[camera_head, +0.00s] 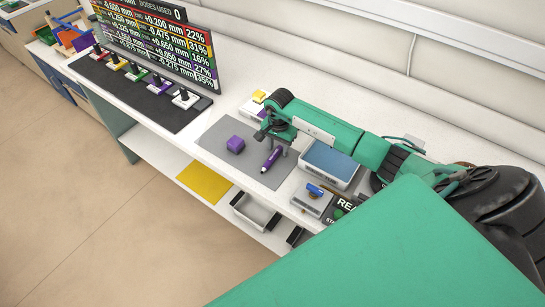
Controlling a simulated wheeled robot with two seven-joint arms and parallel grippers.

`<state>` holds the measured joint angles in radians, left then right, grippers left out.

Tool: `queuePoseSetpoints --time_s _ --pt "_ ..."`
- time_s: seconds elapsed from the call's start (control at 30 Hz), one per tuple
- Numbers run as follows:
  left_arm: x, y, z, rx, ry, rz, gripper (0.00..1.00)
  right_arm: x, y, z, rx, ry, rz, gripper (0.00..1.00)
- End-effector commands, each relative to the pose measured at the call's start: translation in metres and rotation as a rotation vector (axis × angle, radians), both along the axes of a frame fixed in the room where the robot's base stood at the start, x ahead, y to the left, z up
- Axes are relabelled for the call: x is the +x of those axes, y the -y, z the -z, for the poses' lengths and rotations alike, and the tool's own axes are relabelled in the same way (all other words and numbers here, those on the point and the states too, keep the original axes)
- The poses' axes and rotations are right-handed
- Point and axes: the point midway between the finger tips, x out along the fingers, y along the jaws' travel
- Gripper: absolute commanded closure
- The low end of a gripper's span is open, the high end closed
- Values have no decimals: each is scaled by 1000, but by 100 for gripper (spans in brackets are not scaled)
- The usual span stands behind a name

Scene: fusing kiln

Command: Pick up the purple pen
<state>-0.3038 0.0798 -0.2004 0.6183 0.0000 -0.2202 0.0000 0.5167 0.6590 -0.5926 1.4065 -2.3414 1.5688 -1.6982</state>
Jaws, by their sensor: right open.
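The purple pen (271,159) lies on a grey mat (213,138) on the white bench, tilted in the picture with its pale tip toward the bench's front edge. My right gripper (273,143) comes in from the right and is open, with its dark fingers pointing down close to the pen's far end. I cannot tell whether the fingers touch the pen or stand above it. My left gripper is not in view.
A purple block (235,144) sits on the mat left of the pen. A tray with a blue inside (330,160) and a small box with a blue item (310,199) stand to the right. Coloured joysticks (157,84) and a display (160,35) stand at the left.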

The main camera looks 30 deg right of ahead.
Motion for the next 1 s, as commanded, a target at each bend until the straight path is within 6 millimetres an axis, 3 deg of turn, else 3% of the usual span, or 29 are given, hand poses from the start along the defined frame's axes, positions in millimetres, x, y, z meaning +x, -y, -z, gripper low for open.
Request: queuePoseSetpoints --time_s 0.03,0.2,1.0 --pt "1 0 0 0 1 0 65 0 0 0 0 0 0 68" --pt "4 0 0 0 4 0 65 0 0 0 0 0 0 100" --pt "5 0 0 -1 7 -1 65 0 0 -1 0 0 0 100"
